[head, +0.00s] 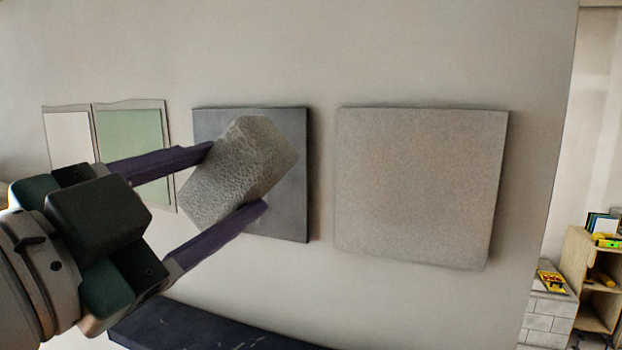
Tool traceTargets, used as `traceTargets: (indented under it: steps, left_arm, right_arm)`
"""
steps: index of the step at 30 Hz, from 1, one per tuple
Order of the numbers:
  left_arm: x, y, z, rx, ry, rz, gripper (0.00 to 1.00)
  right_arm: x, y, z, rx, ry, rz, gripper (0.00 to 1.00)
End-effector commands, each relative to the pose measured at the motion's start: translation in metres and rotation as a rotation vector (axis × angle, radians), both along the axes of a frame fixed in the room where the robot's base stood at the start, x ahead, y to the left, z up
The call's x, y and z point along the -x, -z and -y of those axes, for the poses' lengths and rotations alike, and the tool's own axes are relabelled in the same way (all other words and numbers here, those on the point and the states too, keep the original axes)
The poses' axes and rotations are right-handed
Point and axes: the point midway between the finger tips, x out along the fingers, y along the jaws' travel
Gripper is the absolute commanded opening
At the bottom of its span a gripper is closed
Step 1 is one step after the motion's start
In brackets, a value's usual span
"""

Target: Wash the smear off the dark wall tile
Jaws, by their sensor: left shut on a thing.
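The dark wall tile (290,190) hangs on the pale wall in the middle of the head view. My left gripper (238,180) comes in from the left, its two purple fingers shut on a rough grey sponge-like block (240,170). The block is tilted and covers much of the dark tile's left and middle part. I cannot tell whether the block touches the tile. No smear shows on the visible part of the tile; the part behind the block is hidden. My right gripper is not in view.
A large speckled beige tile (420,185) hangs right of the dark one. A green panel (134,135) and a white panel (70,138) are at left. A dark surface (190,328) lies below. A wooden shelf (598,275) with items stands far right, past the wall's edge.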

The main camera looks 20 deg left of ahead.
Motion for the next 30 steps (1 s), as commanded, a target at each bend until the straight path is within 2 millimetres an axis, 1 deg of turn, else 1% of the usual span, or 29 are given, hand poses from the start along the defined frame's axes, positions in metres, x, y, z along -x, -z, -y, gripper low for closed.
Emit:
traceTargets:
  steps: [11, 14, 17, 21, 24, 27, 30]
  left_arm:
    - [0.0, 0.0, 0.0, 0.0, 0.0, 0.0, 0.15]
    - [-0.002, 0.004, -0.003, 0.02, -0.005, -0.001, 0.15]
    - [-0.006, 0.017, -0.015, 0.104, -0.017, -0.011, 0.15]
    - [-0.013, 0.038, -0.041, 0.321, -0.036, -0.031, 0.15]
    - [-0.016, 0.049, -0.057, 0.488, -0.034, -0.041, 0.15]
    - [-0.017, 0.055, -0.069, 0.626, -0.023, -0.049, 0.15]
    - [-0.017, 0.057, -0.076, 0.722, -0.01, -0.055, 0.15]
  right_arm:
    - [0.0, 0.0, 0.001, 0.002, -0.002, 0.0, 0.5]
    - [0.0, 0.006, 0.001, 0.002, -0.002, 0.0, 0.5]
    - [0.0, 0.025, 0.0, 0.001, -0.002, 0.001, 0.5]
    - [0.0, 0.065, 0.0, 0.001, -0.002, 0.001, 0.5]
    - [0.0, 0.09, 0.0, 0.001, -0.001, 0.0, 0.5]
    - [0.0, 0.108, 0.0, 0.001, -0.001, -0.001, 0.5]
    - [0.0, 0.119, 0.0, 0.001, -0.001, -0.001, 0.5]
